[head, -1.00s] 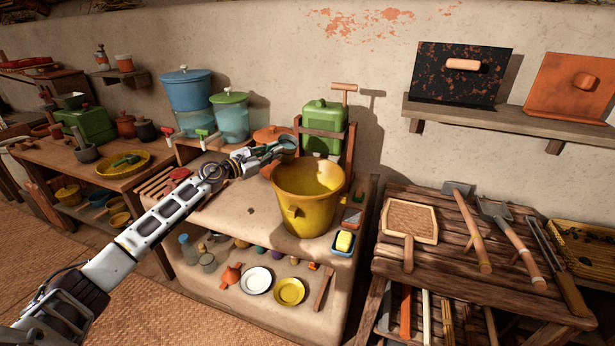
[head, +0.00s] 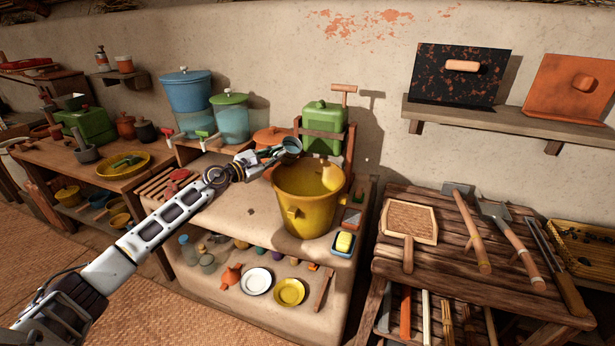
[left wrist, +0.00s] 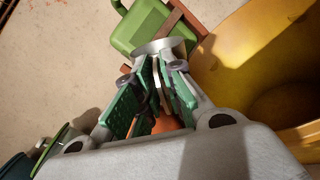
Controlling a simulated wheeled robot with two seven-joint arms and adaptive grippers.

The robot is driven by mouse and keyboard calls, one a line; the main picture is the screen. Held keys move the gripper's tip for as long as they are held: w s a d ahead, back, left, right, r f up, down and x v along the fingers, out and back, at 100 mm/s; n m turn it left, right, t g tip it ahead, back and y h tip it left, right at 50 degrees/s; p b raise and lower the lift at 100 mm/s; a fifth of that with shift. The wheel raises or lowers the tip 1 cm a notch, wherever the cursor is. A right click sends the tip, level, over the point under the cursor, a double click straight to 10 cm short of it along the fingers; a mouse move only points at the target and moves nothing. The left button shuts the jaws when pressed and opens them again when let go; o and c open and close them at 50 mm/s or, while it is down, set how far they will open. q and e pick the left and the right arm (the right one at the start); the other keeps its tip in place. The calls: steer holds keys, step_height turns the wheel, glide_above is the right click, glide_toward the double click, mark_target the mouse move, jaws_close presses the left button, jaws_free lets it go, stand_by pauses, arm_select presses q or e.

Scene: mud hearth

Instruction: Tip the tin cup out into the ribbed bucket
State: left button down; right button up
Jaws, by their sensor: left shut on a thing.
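My left gripper (head: 268,155) reaches in from the left and is shut on the tin cup (head: 291,146), a small grey metal cup. The cup is just above the far left rim of the yellow bucket (head: 306,212), which stands upright on the clay counter. In the left wrist view the green-padded fingers (left wrist: 153,95) close on a thin part of the cup, and its pale metal edge (left wrist: 165,45) shows beyond them. The bucket (left wrist: 285,60) fills the right of that view. The cup's inside and the bucket's bottom are not clear. My right gripper is out of view.
A green canister (head: 323,124) in a wooden frame stands behind the bucket. An orange lidded pot (head: 268,135) and a teal jar (head: 231,118) stand behind the arm. A blue dish with a yellow sponge (head: 344,242) sits at the bucket's right. A tool table (head: 440,262) is farther right.

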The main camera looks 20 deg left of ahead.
arm_select(q)
steer(key=shift+s+d, duration=0.15)
steer(key=shift+d, duration=0.1)
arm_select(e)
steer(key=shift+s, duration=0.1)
arm_select(q)
steer(key=shift+f+m, duration=0.1)
steer(key=shift+m, duration=0.2)
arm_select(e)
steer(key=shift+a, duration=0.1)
arm_select(q)
steer(key=shift+d+f+m, duration=0.1)
steer(key=shift+f+m, duration=0.1)
steer(key=shift+m, duration=0.2)
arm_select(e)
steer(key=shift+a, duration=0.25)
